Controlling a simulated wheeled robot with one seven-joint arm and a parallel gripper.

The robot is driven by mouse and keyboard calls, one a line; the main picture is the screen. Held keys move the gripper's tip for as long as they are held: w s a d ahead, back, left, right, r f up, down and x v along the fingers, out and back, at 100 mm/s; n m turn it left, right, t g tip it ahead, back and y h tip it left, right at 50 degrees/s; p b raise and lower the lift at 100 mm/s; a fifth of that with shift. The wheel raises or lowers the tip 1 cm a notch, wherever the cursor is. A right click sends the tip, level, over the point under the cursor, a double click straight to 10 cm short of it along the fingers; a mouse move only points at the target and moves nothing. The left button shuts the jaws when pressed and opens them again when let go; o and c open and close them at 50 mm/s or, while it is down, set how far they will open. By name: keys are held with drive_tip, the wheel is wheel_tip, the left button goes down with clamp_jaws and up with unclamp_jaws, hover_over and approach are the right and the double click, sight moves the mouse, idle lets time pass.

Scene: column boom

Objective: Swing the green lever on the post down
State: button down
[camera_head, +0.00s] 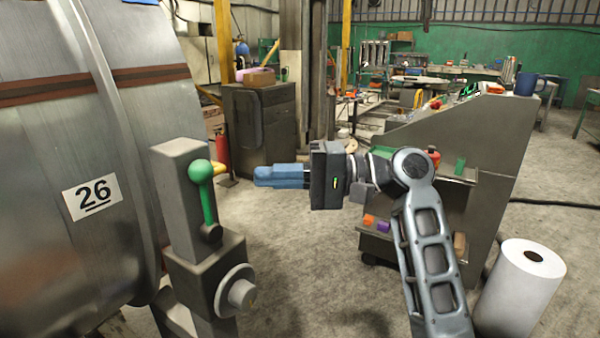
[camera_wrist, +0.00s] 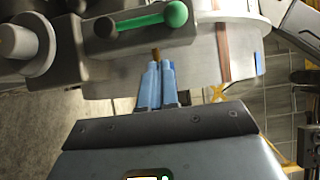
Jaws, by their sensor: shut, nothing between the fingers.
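The green lever (camera_head: 208,200) is on the grey post (camera_head: 175,190) at the left of the head view. Its round knob is at the top and its arm runs down to a dark pivot low on the post, so it points up. The lever (camera_wrist: 150,20) also shows near the top of the wrist view, lying across the picture with its knob to the right. My gripper (camera_head: 258,176), with blue fingers, is to the right of the knob and apart from it in the head view. In the wrist view the fingers (camera_wrist: 159,66) are together and hold nothing.
A large metal drum marked 26 (camera_head: 95,130) fills the left, behind the post. A round grey knob (camera_head: 238,290) sticks out below the lever. A grey sloped cabinet (camera_head: 470,130) and a white roll (camera_head: 525,290) stand right. Open concrete floor lies between.

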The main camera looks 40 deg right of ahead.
sight(206, 200)
drive_tip(key=a, duration=0.2)
drive_tip(key=w+a, duration=0.1)
drive_tip(key=a, duration=0.2)
drive_tip(key=shift+w+p, duration=0.2)
drive_tip(key=shift+p, duration=0.2)
drive_tip(key=shift+a, duration=0.6)
